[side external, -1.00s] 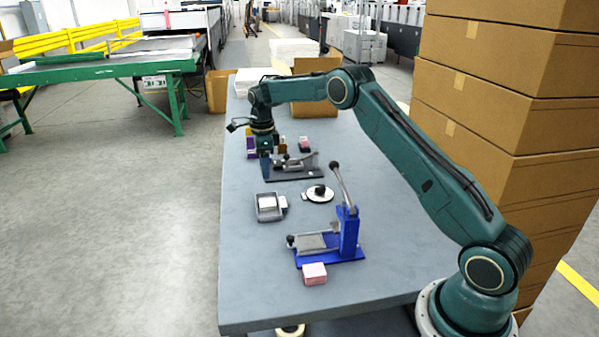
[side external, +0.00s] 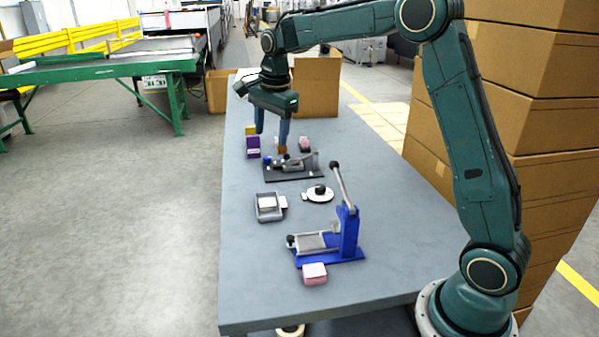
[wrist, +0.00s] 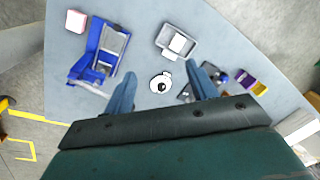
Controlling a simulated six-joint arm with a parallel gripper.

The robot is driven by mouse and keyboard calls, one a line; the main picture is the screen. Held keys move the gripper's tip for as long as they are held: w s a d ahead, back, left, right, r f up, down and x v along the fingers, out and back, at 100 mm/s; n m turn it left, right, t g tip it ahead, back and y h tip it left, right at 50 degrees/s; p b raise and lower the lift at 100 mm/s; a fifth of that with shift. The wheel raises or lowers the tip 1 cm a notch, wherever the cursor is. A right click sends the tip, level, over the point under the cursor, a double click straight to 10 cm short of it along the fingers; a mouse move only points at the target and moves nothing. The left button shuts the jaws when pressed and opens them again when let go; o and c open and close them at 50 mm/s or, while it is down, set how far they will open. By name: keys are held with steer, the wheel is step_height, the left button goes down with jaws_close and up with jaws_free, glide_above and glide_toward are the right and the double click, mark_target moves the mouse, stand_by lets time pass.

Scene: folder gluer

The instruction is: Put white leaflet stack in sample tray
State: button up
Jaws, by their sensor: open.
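The white leaflet stack (side external: 267,202) lies inside the small grey sample tray (side external: 270,217) on the table. In the wrist view the white stack (wrist: 180,44) sits within the walls of the tray (wrist: 165,36), slightly turned. My gripper (side external: 272,138) is open, with its two blue fingers pointing down, above the table and behind the tray in the side view. Nothing shows between the fingers. In the wrist view my gripper (wrist: 168,73) has its fingers wide apart, and the tray shows beyond them.
A blue lever press (side external: 346,235) stands nearer, with a pink block (side external: 314,273) before it. A white disc with a black knob (side external: 319,194) lies right of the tray. A dark clamp fixture (side external: 293,168) and purple box (side external: 253,147) are behind. Cardboard cartons (side external: 535,110) rise at right.

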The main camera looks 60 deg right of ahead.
steer(key=s+a+r+n+t, duration=0.1)
steer(key=s+a+r+n, duration=0.35)
steer(key=s, duration=0.35)
steer(key=s+a+f+n+t, duration=0.1)
steer(key=s+a+n, duration=0.1)
steer(key=s+n, duration=0.5)
steer(key=s+a+f+n+t, duration=0.1)
steer(key=s+a+n, duration=0.2)
steer(key=s, duration=1.4)
steer(key=n, duration=0.4)
steer(key=shift+s+t, duration=0.35)
steer(key=shift+t, duration=0.05)
steer(key=shift+a, duration=0.1)
